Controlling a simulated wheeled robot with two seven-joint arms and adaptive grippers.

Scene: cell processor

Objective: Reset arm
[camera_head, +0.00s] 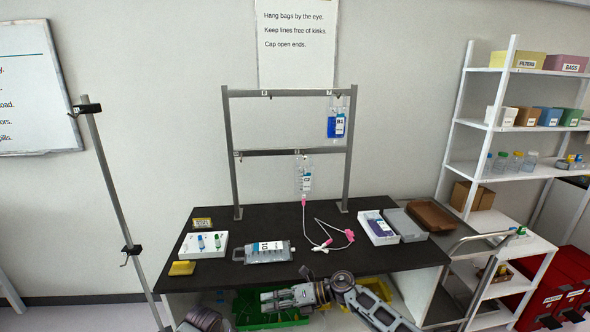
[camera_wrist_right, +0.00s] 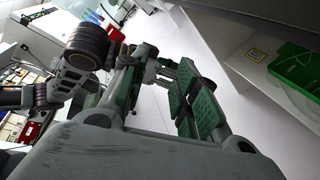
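My right gripper (camera_head: 270,299) is low in front of the table's front edge in the head view, pointing left. In the right wrist view its green-padded fingers (camera_wrist_right: 160,85) are spread apart, with only floor between them. It holds nothing. A dark rounded link of mine shows at the bottom left of the head view; my left gripper cannot be made out. A bag with a blue label (camera_head: 337,123) hangs from the top bar of the metal frame (camera_head: 229,150). A clear bag (camera_head: 304,177) hangs from the lower bar, with a pink-ended line running onto the table.
The dark table (camera_head: 340,262) carries a white tray with vials (camera_head: 203,245), a flat bag (camera_head: 264,252), a white box (camera_head: 378,228) and a brown tray (camera_head: 431,215). A green bin (camera_head: 262,310) is below. A pole (camera_head: 118,200) stands left, shelves (camera_head: 500,128) right.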

